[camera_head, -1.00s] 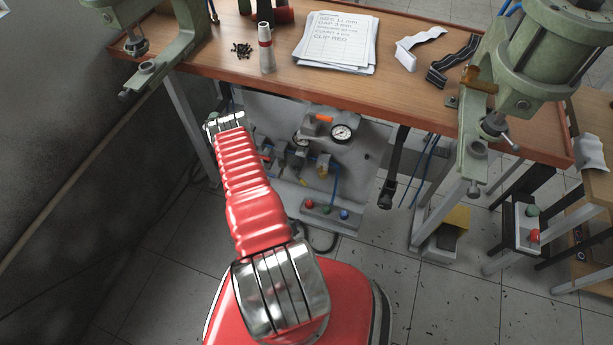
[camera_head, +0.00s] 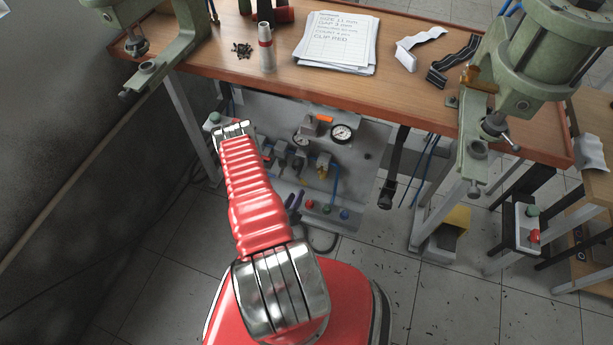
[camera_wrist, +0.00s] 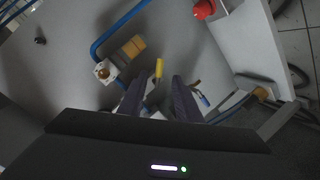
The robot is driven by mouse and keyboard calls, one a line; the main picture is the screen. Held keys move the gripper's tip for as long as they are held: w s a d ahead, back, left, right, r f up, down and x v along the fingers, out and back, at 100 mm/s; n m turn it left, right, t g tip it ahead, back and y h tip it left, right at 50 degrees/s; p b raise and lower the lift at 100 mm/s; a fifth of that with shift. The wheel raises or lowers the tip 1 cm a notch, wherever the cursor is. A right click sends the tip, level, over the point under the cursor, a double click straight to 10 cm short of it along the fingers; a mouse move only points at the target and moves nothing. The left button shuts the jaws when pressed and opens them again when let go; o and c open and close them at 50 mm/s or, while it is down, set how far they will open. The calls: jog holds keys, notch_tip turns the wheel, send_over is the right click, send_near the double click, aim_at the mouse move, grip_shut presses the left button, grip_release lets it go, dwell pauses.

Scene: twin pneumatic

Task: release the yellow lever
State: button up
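The yellow lever (camera_wrist: 159,68) is a short, slim yellow piece near the middle of the wrist view. My gripper (camera_wrist: 157,78) is open, with its two dark purple fingers on either side of the lever's line. The lever shows in the gap at the fingertips, and I see no contact. I cannot tell how far in depth it is from them. In the head view my gripper (camera_head: 293,200) shows as two small purple fingers low before the grey panel, beside my red arm. I cannot make out the lever there.
The grey panel (camera_head: 360,180) under the bench (camera_head: 230,80) carries gauges (camera_head: 342,133), fittings and a blue hose (camera_wrist: 98,44). A brass-yellow block (camera_wrist: 131,47) sits near the fingers. A blue-tipped part (camera_wrist: 204,99) lies just right of them. A red button (camera_wrist: 204,9) is farther off.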

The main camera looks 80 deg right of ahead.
aim_at(304, 181)
jog(key=x, duration=1.3)
jog(key=shift+d+f, duration=0.1)
jog(key=shift+d, duration=0.2)
jog(key=shift+c, duration=0.2)
jog(key=shift+w, duration=0.1)
grip_shut()
